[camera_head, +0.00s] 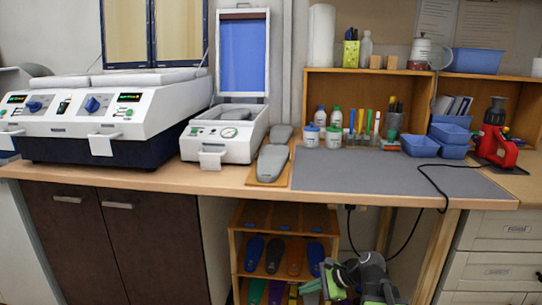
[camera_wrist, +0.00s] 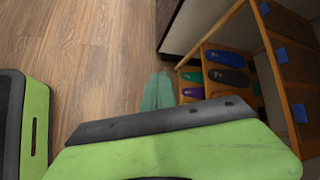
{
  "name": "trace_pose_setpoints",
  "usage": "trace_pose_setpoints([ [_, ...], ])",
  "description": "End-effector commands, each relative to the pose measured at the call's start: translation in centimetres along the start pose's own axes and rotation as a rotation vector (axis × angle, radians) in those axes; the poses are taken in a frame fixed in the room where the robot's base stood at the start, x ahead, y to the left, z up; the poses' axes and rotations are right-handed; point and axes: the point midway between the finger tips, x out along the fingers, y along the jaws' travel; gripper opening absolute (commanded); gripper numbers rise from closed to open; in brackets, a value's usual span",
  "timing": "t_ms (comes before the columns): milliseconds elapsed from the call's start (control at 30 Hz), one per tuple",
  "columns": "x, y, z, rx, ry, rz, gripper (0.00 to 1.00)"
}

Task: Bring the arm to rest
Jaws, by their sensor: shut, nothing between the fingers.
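My arm, green and grey, shows at the bottom of the head view, folded low in front of the bench's open lower part. My gripper (camera_head: 312,287) is at its left end, in front of the lower part of the wooden shelf rack. In the wrist view its teal fingertips (camera_wrist: 157,92) are together over the wood floor, with nothing seen between them. A large green and dark part of my own arm fills the bottom of the wrist view.
The wooden rack (camera_head: 238,255) with several coloured insoles is close to my gripper; it also shows in the wrist view (camera_wrist: 290,80). A black cable (camera_head: 403,243) hangs nearby. The workbench (camera_head: 150,180) is above. Wood floor (camera_wrist: 90,60) is clear.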

Motion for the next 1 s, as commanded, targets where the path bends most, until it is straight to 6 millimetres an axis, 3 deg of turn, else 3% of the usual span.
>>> trace_pose_setpoints([
  [33,1.9,1.6,1.3,-0.118,0.034,0.076,0.00],
  [100,3.8,3.9,2.1,-0.301,0.089,0.189,0.00],
  [200,4.8,6.8,1.8,-0.573,0.169,0.357,0.00],
  [267,4.2,8.1,0.5,-0.718,0.214,0.456,0.00],
  [400,1.2,10.2,-3.5,-0.994,0.281,0.675,0.00],
  [500,-0.6,11.0,-5.2,-1.170,0.269,0.812,0.00],
  [567,-0.8,11.2,-5.4,-1.273,0.222,0.854,0.00],
  [867,-7.5,6.9,0.5,-1.297,0.211,0.854,0.00],
  [1000,-11.5,4.3,3.9,-1.297,0.211,0.853,0.00],
])
